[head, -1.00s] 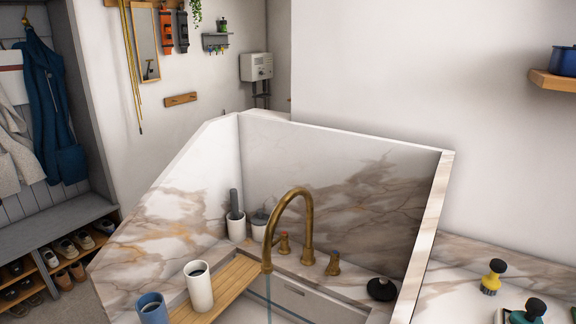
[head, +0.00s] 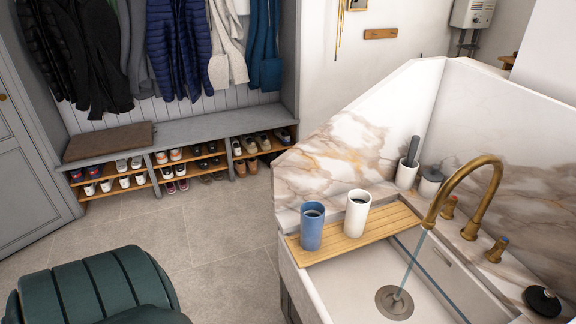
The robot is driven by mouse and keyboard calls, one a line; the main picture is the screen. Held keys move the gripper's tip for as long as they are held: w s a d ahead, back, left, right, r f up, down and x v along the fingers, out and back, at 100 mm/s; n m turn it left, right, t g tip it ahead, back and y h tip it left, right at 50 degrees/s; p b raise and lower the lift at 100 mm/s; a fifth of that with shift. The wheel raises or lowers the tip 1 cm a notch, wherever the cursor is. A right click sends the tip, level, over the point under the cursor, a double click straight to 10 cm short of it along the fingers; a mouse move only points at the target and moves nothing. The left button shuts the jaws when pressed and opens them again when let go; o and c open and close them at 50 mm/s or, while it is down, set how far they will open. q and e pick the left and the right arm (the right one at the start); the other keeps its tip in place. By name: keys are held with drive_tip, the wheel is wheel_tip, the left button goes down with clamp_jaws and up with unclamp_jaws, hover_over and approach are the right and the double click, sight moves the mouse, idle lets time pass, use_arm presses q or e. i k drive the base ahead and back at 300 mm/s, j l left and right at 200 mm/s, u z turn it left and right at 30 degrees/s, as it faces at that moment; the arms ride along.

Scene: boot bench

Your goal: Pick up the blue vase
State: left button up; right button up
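The blue vase (head: 312,229) is a plain blue cylinder with an open, dark-looking top. It stands upright near the left end of a slatted wooden board (head: 347,245) laid across the sink. A white cup of similar shape (head: 357,214) stands just to its right and a little behind. Neither of my grippers shows in the head view.
A brass tap (head: 478,200) runs water into the white sink basin (head: 358,283). Marble splash walls (head: 345,150) stand behind. A boot bench (head: 200,135) with several shoes is at the back left.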

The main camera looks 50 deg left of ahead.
sight(312, 212)
drive_tip(key=k+l+u, duration=0.15)
drive_tip(key=u, duration=1.15)
